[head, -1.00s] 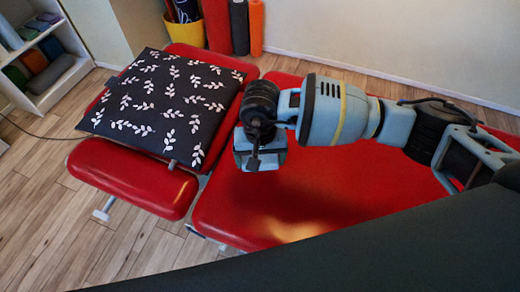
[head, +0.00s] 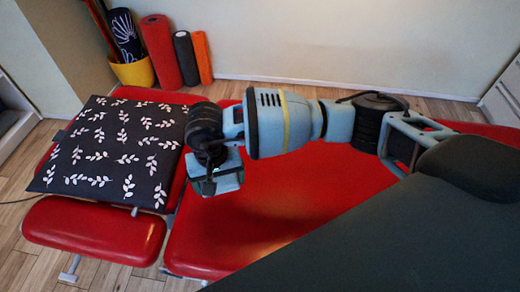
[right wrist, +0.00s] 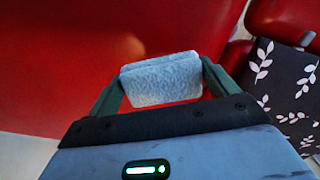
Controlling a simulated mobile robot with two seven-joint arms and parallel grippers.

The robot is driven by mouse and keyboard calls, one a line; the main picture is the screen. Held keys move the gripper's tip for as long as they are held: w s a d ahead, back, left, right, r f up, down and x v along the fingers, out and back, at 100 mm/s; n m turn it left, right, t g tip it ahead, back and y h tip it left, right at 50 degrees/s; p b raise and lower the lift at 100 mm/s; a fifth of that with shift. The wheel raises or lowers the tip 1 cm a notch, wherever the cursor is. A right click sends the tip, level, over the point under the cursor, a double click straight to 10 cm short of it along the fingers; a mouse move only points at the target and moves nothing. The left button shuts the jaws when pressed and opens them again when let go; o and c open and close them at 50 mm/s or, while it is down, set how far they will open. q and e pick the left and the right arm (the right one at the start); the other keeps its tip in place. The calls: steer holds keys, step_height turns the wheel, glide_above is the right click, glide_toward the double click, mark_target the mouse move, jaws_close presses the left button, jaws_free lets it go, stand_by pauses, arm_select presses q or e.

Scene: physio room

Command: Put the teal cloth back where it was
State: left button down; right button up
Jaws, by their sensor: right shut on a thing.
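A folded pale teal cloth (right wrist: 161,79) is pinched between the two fingers of my right gripper (right wrist: 160,84) in the right wrist view. In the head view my right gripper (head: 218,182) hangs over the red padded table (head: 285,215), just right of the dark leaf-patterned pillow (head: 105,150). The cloth is hard to make out there. The wrist view shows red padding below the cloth; I cannot tell the exact gap. My left gripper is not in view.
The pillow lies on the table's left section. A yellow bin (head: 135,73) and red (head: 161,50), black (head: 186,58) and orange (head: 202,57) rolls stand by the wall. White furniture shows at the left (head: 12,110) and right (head: 502,97) edges.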

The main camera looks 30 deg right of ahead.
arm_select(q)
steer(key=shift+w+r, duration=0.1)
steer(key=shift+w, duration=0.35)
